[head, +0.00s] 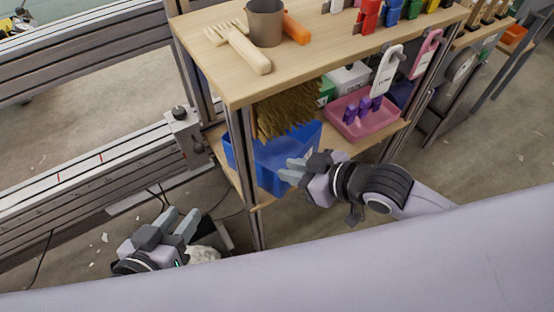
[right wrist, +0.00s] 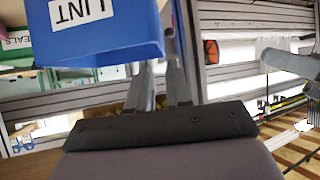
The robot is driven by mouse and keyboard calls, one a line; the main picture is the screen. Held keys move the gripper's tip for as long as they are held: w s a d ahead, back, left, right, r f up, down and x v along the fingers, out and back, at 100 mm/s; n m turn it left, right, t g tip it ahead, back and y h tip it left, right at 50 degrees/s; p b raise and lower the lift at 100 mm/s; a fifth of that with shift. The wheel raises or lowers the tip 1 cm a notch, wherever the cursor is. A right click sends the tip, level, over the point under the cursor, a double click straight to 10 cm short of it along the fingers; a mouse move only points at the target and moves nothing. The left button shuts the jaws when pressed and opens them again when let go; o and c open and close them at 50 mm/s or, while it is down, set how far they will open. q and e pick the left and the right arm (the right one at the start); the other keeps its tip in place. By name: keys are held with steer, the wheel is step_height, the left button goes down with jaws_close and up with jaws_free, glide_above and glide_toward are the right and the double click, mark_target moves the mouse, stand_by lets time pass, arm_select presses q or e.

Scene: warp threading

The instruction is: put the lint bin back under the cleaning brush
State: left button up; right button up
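The blue lint bin (head: 271,172) stands on the lower shelf board, directly below the brown bristles of the cleaning brush (head: 285,113). Its LINT label (right wrist: 82,12) shows in the right wrist view. My right gripper (head: 290,169) is at the bin's front right side. Its fingers are a little apart and the bin's edge overlaps one of them in the right wrist view (right wrist: 160,85). Whether they clamp the bin is not clear. My left gripper (head: 178,219) is low at the left, its fingers apart with nothing between them.
A pink tray (head: 366,125) with purple pieces is right of the bin. The shelf top (head: 330,52) carries a hand brush (head: 246,48), a cup (head: 265,22) and an orange handle. A dark container (head: 222,236) and whitish fluff (head: 203,254) lie beside my left gripper.

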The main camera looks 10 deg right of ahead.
arm_select(q)
steer(key=shift+a+r, duration=0.1)
steer(key=shift+a, duration=0.1)
arm_select(e)
steer(key=s+d+m+t+h, duration=0.1)
steer(key=s+m+t+h, duration=0.1)
steer(key=s+m, duration=0.3)
steer(key=shift+s+d+f+m+t, duration=0.15)
steer(key=shift+s+d+m+t, duration=0.2)
steer(key=shift+s+t, duration=0.25)
